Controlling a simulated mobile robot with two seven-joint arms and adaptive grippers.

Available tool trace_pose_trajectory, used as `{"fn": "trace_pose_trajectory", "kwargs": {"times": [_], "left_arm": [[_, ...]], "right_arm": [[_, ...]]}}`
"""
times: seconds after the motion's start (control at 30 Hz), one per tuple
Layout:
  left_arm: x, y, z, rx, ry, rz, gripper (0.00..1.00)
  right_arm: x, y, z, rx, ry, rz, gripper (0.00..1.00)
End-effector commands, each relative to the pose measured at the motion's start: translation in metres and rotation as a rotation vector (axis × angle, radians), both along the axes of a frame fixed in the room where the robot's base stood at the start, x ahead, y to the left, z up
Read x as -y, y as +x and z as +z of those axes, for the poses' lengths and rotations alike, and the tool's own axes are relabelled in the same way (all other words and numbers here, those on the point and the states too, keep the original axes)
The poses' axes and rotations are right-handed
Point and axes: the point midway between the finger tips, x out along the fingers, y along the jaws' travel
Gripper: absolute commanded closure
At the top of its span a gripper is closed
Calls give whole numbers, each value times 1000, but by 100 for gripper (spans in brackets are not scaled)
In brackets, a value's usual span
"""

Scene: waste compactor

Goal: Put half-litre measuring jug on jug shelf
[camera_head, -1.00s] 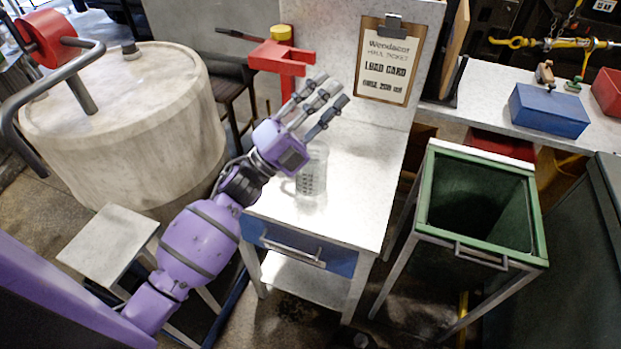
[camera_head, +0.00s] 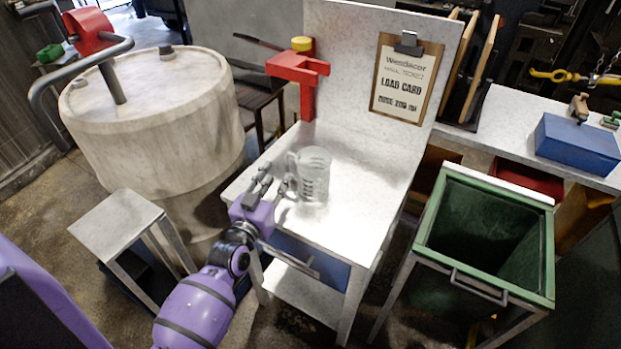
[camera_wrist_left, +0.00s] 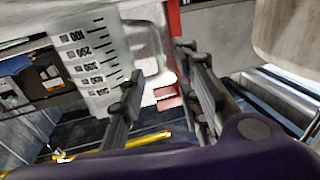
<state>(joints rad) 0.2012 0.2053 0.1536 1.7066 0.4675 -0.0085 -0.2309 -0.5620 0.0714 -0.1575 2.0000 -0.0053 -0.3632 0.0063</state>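The clear measuring jug (camera_head: 316,176) stands upright on the white worktop (camera_head: 355,200), its handle (camera_head: 291,172) toward the left. My left gripper (camera_head: 275,184) is at the worktop's front left edge, beside the handle. In the left wrist view the jug (camera_wrist_left: 92,62) shows printed black graduations. There the fingers of my left gripper (camera_wrist_left: 160,78) stand apart, with the handle near the gap between them; I cannot tell whether they touch it. A lower shelf (camera_head: 300,297) shows under the worktop; nothing marks it as the jug shelf. My right gripper is not in view.
A red stand (camera_head: 303,85) with a yellow top and a clipboard card (camera_head: 402,82) are behind the jug. A green-rimmed open bin (camera_head: 430,215) stands right. A small grey stool (camera_head: 116,222) and a large pale drum (camera_head: 155,140) are left.

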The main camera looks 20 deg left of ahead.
Motion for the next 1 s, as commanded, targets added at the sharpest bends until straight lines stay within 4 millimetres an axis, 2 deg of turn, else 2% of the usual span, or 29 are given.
{"fn": "trace_pose_trajectory", "kwargs": {"times": [0.2,0.37,0.67,0.9,1.0], "left_arm": [[-1,32,7,5,2,-1,69],[-3,52,5,3,3,-1,69],[-3,56,3,2,3,0,69],[-3,56,3,2,3,0,100],[-3,56,3,2,3,0,100]], "right_arm": [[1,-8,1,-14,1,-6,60],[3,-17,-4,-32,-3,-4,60],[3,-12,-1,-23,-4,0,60],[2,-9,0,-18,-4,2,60],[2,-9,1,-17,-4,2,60]]}}
